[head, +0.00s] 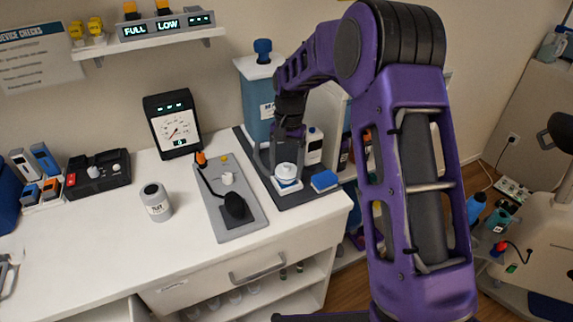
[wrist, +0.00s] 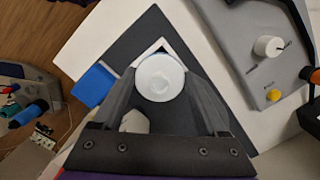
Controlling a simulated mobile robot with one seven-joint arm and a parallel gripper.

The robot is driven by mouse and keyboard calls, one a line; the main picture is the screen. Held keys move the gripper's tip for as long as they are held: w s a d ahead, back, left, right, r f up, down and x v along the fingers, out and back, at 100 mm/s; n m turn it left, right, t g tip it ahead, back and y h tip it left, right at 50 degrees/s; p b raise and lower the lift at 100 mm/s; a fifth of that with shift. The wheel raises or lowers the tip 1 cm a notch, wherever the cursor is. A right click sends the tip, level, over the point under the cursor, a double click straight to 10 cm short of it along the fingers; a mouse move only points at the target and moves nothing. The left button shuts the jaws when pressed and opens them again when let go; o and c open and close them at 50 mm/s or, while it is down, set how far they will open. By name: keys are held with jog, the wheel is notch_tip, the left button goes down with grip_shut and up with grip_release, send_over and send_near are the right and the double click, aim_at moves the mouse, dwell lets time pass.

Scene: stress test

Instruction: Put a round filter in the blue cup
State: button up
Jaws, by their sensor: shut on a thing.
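My gripper (head: 287,158) is over the dark mat at the back right of the counter, pointing down. In the wrist view my gripper (wrist: 160,88) has its two fingers on either side of a round white filter (wrist: 160,70), shut on it. In the head view the round white piece (head: 286,170) sits at the fingertips, with a blue band below it, just above or on a small white square base (head: 288,186). I cannot tell whether the blue band is the blue cup, nor whether the piece rests on anything.
A blue block (head: 324,181) lies just right of the base, near the mat's edge. A grey panel (head: 240,222) with a black plug and knob lies to the left. A tall blue-grey container (head: 257,100) stands behind. A grey can (head: 156,202) stands further left, with clear counter around it.

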jog(key=shift+f+b, duration=0.35)
jog(key=shift+f, duration=0.3)
jog(key=o, duration=1.2)
jog(key=shift+o, duration=0.2)
notch_tip(320, 180, up, 17)
jog(key=w+p, duration=0.2)
jog(key=shift+d+r, duration=0.15)
jog(key=shift+d, duration=0.2)
